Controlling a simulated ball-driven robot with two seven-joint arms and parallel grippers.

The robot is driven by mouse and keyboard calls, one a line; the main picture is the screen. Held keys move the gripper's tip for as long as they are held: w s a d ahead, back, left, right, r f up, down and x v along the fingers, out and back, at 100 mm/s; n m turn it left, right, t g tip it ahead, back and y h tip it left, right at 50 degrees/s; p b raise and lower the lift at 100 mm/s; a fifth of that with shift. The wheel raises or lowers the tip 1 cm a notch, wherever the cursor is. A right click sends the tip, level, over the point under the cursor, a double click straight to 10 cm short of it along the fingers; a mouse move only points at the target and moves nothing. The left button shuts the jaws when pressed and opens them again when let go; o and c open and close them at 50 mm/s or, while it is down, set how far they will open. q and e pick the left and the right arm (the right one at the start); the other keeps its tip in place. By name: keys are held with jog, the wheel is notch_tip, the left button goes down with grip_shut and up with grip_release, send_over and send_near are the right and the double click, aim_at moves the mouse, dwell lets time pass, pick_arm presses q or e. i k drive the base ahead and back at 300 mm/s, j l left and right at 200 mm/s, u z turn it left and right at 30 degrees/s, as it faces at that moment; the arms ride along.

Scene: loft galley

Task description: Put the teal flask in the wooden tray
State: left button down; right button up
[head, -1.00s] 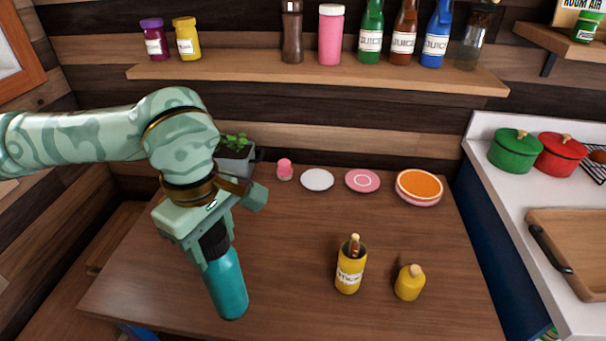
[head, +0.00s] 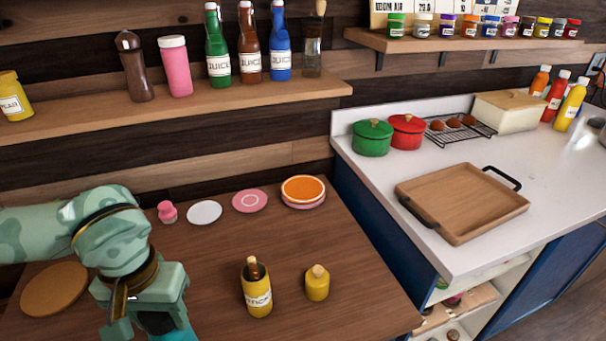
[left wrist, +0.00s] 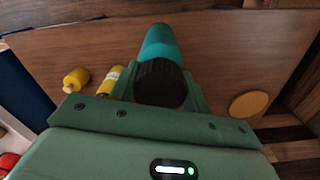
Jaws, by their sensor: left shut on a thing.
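The teal flask (head: 172,333) is held in my left gripper (head: 152,318) at the lower left of the head view, over the brown table. Only a small part of it shows there, as the picture edge cuts it off. In the left wrist view the flask (left wrist: 160,42) has a black cap (left wrist: 160,84) between the fingers, which are shut on it. The wooden tray (head: 462,203) with black handles lies on the white counter at the right, well apart from the gripper, and looks empty. My right gripper is not in view.
A yellow bottle (head: 257,290) and a small yellow jar (head: 317,284) stand on the table (head: 365,300). Plates (head: 249,201) lie behind them. Green (head: 372,139) and red (head: 407,132) pots and a rack stand behind the tray. A bottle shelf (head: 200,105) juts out above the table.

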aim_at(443, 207)
jog(key=l+z, duration=0.15)
jog(key=z, duration=0.2)
jog(key=l+z, duration=0.1)
jog(key=z, duration=0.25)
jog(key=l+z, duration=0.15)
jog(key=z, duration=0.2)
